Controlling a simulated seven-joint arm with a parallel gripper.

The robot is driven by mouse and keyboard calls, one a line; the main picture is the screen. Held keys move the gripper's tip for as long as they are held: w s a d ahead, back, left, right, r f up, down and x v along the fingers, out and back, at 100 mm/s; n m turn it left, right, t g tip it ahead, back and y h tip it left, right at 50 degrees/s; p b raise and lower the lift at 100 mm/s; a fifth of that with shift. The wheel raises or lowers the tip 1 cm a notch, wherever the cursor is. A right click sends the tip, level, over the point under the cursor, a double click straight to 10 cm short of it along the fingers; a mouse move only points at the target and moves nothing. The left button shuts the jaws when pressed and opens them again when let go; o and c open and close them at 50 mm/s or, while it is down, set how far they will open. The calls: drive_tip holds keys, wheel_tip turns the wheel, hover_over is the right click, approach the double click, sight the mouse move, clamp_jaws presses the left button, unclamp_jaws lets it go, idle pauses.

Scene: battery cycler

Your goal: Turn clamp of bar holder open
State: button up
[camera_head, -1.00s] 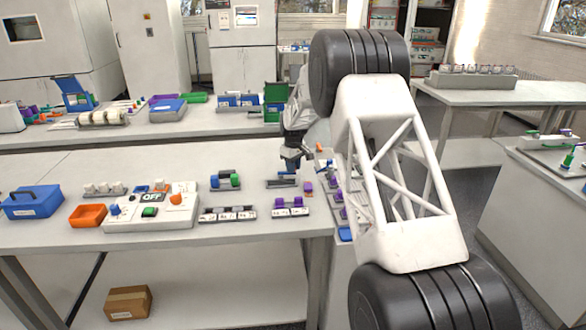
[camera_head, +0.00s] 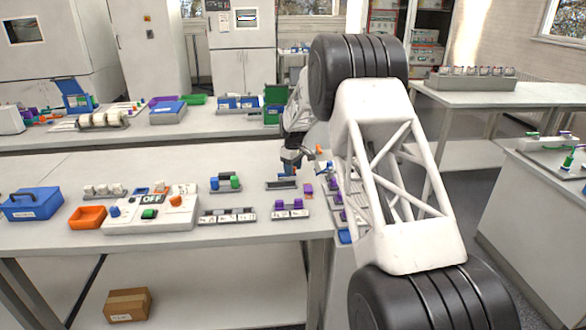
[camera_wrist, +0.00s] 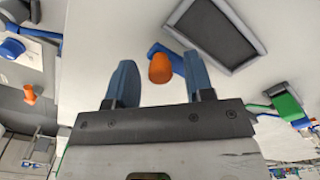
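The bar holder (camera_wrist: 214,34) is a dark grey rectangular block with a recessed face, at the upper right of the wrist view. Its clamp (camera_wrist: 172,60) is a blue lever with an orange end knob (camera_wrist: 160,68), beside the holder's edge. My gripper (camera_wrist: 160,82) is open, with one blue-grey finger on each side of the knob. The knob shows between the fingers with gaps on both sides; its depth relative to the tips is hard to tell. In the head view my gripper (camera_head: 292,162) is over the small dark holder (camera_head: 281,185), hiding part of it.
Purple-topped parts (camera_head: 290,205) stand in front. A control box marked OFF (camera_head: 152,210) and an orange tray (camera_head: 88,217) are farther left. More purple parts stand close on the right.

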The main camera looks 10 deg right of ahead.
drive_tip(key=shift+r, duration=3.9)
drive_tip(key=shift+s+r, duration=0.25)
drive_tip(key=shift+r, duration=0.1)
drive_tip(key=s+d+r+m, duration=0.1)
drive_tip(key=s+r+m, duration=0.1)
drive_tip(key=s+r, duration=0.65)
drive_tip(key=s+d+r+m+t, duration=0.1)
drive_tip(key=s+r, duration=0.2)
drive_tip(key=s, duration=1.1)
drive_tip(key=s+d+r+m, duration=0.2)
drive_tip(key=s+r, duration=0.4)
drive_tip(key=s, duration=0.5)
drive_tip(key=s+f+m, duration=0.2)
drive_tip(key=s+f, duration=0.1)
drive_tip(key=s, duration=1.5)
drive_tip(key=s+d+f+m+t, duration=0.1)
drive_tip(key=s+f+m, duration=0.1)
drive_tip(key=s, duration=1.6)
drive_tip(key=shift+d+f+t, duration=0.15)
drive_tip(key=shift+f+t, duration=0.15)
drive_tip(key=shift+f, duration=0.1)
